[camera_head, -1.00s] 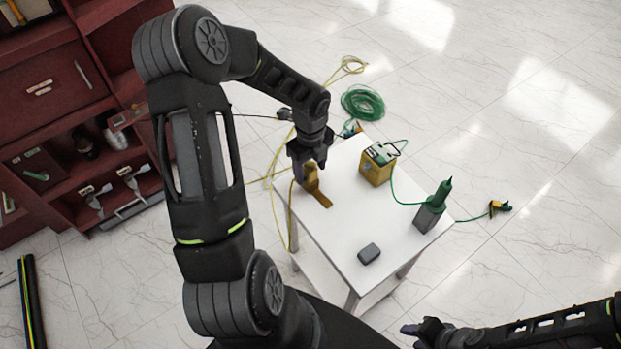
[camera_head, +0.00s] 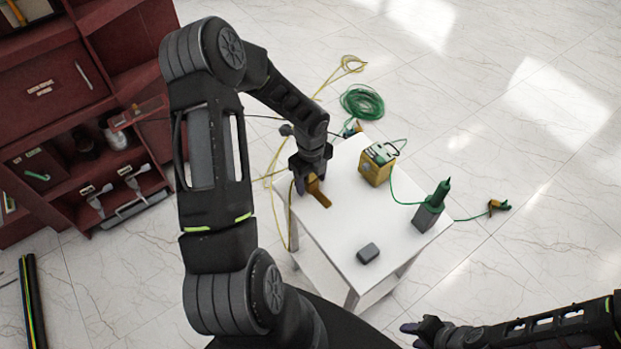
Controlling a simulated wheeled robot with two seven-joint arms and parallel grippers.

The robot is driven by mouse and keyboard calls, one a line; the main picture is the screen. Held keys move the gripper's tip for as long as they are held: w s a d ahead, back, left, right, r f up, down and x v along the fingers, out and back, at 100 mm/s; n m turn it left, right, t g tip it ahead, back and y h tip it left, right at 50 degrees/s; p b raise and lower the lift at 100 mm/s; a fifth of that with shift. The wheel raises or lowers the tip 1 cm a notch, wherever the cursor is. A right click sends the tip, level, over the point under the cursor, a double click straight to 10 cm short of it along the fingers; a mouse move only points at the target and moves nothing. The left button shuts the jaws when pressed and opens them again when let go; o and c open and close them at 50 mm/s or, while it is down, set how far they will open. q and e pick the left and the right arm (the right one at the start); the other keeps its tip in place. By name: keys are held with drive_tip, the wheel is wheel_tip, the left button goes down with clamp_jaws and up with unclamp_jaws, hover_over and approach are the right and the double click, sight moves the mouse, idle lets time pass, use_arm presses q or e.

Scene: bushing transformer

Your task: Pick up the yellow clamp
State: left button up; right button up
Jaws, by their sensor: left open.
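The yellow clamp (camera_head: 319,193) lies on the white table (camera_head: 345,217) near its left edge. Its upper end is partly hidden by my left gripper. My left gripper (camera_head: 305,186) points down at the clamp's upper end, with its fingers open around or beside it; I cannot tell which. My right gripper (camera_head: 411,331) is at the bottom right, away from the table, and I cannot tell how its jaws stand.
A yellow box (camera_head: 376,168), a grey block with a green bushing (camera_head: 431,212) and a small dark grey block (camera_head: 368,253) stand on the table. Green cable coils (camera_head: 362,102) lie on the floor behind. A red cabinet (camera_head: 60,140) stands at the left.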

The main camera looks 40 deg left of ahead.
idle(0.4)
use_arm(q)
clamp_jaws()
idle(0.4)
